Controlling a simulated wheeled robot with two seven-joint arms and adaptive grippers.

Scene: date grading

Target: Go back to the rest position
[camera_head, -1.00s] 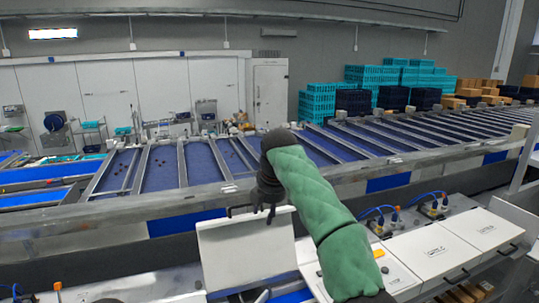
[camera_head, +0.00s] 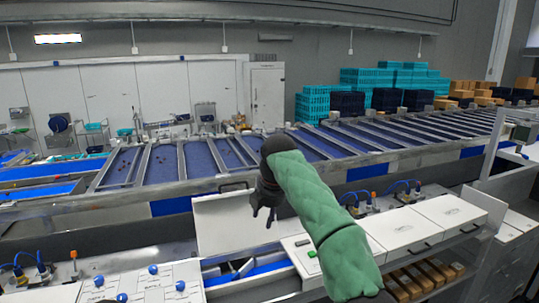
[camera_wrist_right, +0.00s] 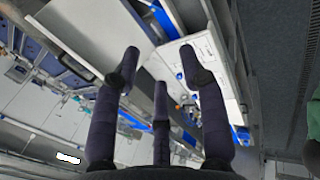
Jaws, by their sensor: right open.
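My right arm, in a green sleeve, comes in from the lower right of the head view. My right gripper (camera_head: 262,207) is dark and points down in front of a raised white panel (camera_head: 222,226). In the right wrist view its dark fingers (camera_wrist_right: 158,72) are spread apart with nothing between them. My left gripper is in neither view.
Blue sorting lanes (camera_head: 206,160) with metal dividers run across behind the gripper. White lidded boxes (camera_head: 402,228) stand at the right. A white panel with blue knobs (camera_head: 140,284) lies at the lower left. Teal crates (camera_head: 313,103) are stacked far back.

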